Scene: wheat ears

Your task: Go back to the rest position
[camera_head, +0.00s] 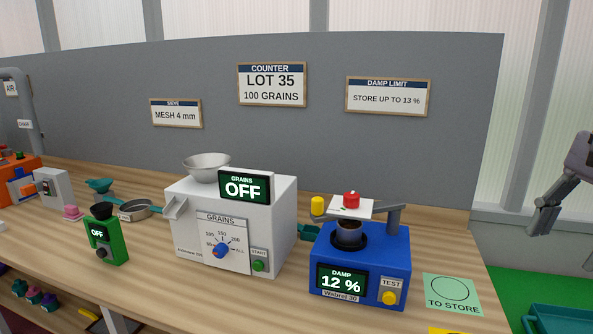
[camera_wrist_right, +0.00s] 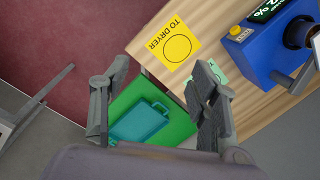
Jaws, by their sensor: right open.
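My right gripper (camera_head: 543,215) is at the right edge of the head view, off the bench and in the air, apart from everything. In the right wrist view its fingers (camera_wrist_right: 158,105) are spread with nothing between them. Below it a teal tray (camera_wrist_right: 140,122) lies on a green surface. My left gripper is not in view. A blue damp tester (camera_head: 360,262) on the bench reads 12 %, with a dark cup (camera_head: 348,233) on top.
The wooden bench (camera_head: 465,264) holds a white grain counter (camera_head: 235,190) reading OFF, a green device (camera_head: 106,240) and a metal pan (camera_head: 140,209). A green TO STORE card (camera_head: 452,294) lies near its right end. A yellow TO DRYER card (camera_wrist_right: 173,43) lies beside it.

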